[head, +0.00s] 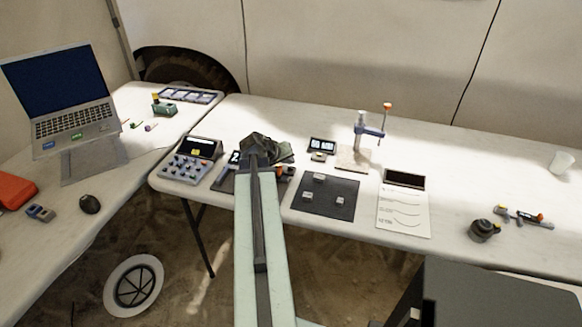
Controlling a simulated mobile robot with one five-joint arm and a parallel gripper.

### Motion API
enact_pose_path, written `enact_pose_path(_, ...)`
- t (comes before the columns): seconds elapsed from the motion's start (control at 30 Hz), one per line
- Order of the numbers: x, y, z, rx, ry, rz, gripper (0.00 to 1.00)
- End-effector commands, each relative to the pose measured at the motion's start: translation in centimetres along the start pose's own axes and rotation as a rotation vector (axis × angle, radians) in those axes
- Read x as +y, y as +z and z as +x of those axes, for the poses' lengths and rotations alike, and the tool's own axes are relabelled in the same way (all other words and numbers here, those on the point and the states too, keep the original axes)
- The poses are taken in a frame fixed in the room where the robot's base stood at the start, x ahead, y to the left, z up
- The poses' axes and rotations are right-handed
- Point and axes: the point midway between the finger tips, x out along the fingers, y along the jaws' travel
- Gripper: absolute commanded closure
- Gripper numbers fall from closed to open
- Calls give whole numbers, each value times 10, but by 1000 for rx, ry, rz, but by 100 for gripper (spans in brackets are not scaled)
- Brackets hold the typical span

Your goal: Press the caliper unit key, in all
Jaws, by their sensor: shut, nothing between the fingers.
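My gripper (259,144) is shut and empty, at the far end of my outstretched arm in the middle of the head view. It is above or on a dark device with a lit display (235,158), of which only the left part and an orange bit at right show. My arm and gripper hide the rest of that device. I cannot tell whether this is the caliper, or whether the fingertips touch it. No unit key can be made out. A small grey tool with an orange end (526,217) lies at the far right of the table; its kind is unclear.
A keypad box (187,162) stands left of my gripper. To the right are a small display (321,146), a stand with a blue arm (369,131), a dark mat (325,207) with small blocks, and a paper sheet (403,212). A laptop (70,120) stands at left.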

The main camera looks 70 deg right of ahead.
Motion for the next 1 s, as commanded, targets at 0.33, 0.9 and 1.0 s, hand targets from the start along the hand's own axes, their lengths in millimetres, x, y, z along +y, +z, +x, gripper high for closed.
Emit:
enact_pose_path(0.33, 0, 0, 0, 0, 0, 0, 100)
enact_pose_path(0.9, -4, 5, 6, -2, 0, 1, 100)
enact_pose_path(1.0, -4, 6, 6, -2, -1, 1, 100)
